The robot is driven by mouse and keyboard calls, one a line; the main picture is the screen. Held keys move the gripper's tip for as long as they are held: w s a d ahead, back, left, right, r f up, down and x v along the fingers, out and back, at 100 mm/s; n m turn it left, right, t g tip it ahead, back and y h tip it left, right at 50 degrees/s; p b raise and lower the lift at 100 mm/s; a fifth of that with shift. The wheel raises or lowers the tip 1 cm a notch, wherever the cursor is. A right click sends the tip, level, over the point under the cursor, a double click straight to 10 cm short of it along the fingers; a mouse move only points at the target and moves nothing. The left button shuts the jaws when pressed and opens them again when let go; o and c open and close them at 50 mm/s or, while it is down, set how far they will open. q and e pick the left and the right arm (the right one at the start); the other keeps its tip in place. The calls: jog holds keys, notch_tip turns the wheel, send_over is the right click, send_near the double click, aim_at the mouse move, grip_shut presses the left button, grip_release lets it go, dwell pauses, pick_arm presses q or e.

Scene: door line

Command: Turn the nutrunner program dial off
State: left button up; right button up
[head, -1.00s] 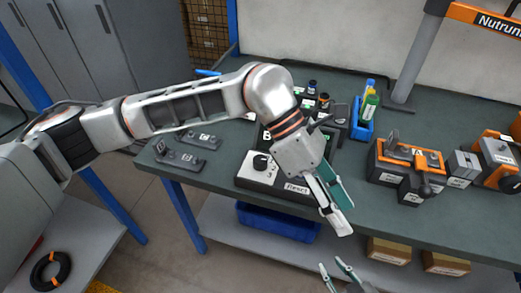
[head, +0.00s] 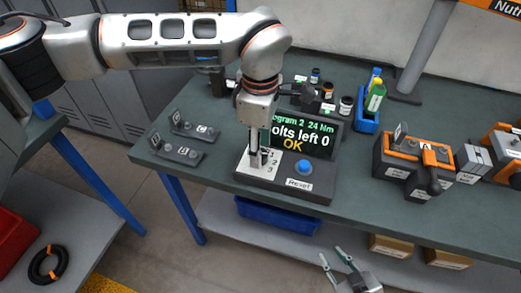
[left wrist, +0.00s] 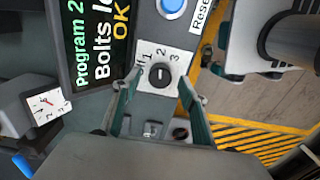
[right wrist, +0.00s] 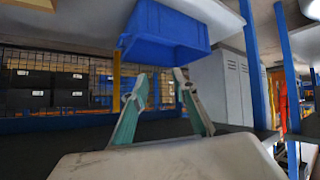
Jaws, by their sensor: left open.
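The nutrunner program dial (left wrist: 160,75) is a black round knob on a white plate marked 1, 2 and 3 plus a partly hidden label. Its light mark seems to point toward 2. The controller screen (head: 300,137) reads program 2, 24 Nm, bolts left 0, OK. My left gripper (head: 257,158) points down over the dial, with the knob between its open fingers in the left wrist view (left wrist: 160,82). I cannot tell whether the fingers touch it. My right gripper (head: 333,256) is open and empty in front of the bench, below the blue bin in its wrist view.
A blue button (head: 303,166) and a Reset label (head: 299,184) sit beside the dial on the controller. Small fixtures (head: 178,151) stand to its left. A blue holder with bottles (head: 366,119) and an orange-grey fixture (head: 412,165) stand to the right. A blue bin (head: 270,216) is below.

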pick_arm(q)
jog(key=shift+f, duration=0.85)
jog(key=shift+c, duration=0.7)
jog(key=c, duration=1)
pick_arm(e)
jog(key=shift+w+r, duration=0.15)
jog(key=shift+w, duration=0.25)
